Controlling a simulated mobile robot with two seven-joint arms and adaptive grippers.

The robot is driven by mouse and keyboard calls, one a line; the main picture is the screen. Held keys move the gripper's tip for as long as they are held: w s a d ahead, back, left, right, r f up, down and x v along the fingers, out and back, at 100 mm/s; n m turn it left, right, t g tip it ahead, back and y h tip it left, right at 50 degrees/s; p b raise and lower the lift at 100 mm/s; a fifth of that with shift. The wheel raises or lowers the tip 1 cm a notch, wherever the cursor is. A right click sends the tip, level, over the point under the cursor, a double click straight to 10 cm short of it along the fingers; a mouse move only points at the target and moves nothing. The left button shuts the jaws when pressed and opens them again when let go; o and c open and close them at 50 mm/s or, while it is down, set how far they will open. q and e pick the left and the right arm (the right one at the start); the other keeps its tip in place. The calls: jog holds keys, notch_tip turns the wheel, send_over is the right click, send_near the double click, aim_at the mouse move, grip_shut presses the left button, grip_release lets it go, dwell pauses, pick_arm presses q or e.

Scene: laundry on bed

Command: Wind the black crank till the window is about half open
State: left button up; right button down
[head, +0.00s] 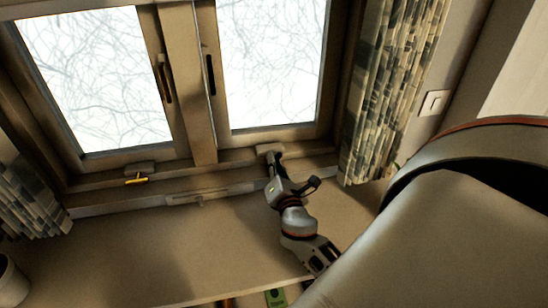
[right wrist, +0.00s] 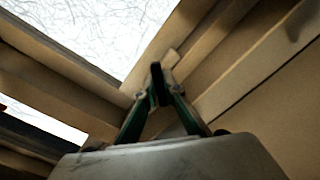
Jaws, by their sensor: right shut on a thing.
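The right window pane (head: 271,65) stands in a wooden frame, with a dark upright handle (head: 210,75) on its left side. I cannot tell how far it is open. The black crank (right wrist: 156,70) sits low at the sill beneath that pane, mostly hidden by my fingers. My right gripper (head: 278,163) reaches up from the sill to the crank. In the right wrist view its two fingers (right wrist: 157,88) come together on the dark crank end. My left gripper is not in view.
A brass crank (head: 136,180) sits below the left window pane (head: 95,75). Patterned curtains hang at the right (head: 385,90) and left (head: 28,200). A cup (head: 10,280) stands at the lower left. A green item (head: 276,297) lies at the bottom edge.

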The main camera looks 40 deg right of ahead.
jog(key=n, duration=0.6)
jog(key=shift+r, duration=0.15)
jog(key=n, duration=0.6)
jog(key=shift+d+n, duration=0.1)
jog(key=shift+n, duration=0.3)
jog(key=n, duration=1.2)
jog(key=shift+n, duration=0.4)
jog(key=c, duration=2.4)
grip_release()
jog(key=shift+s, duration=0.1)
jog(key=v, duration=1.2)
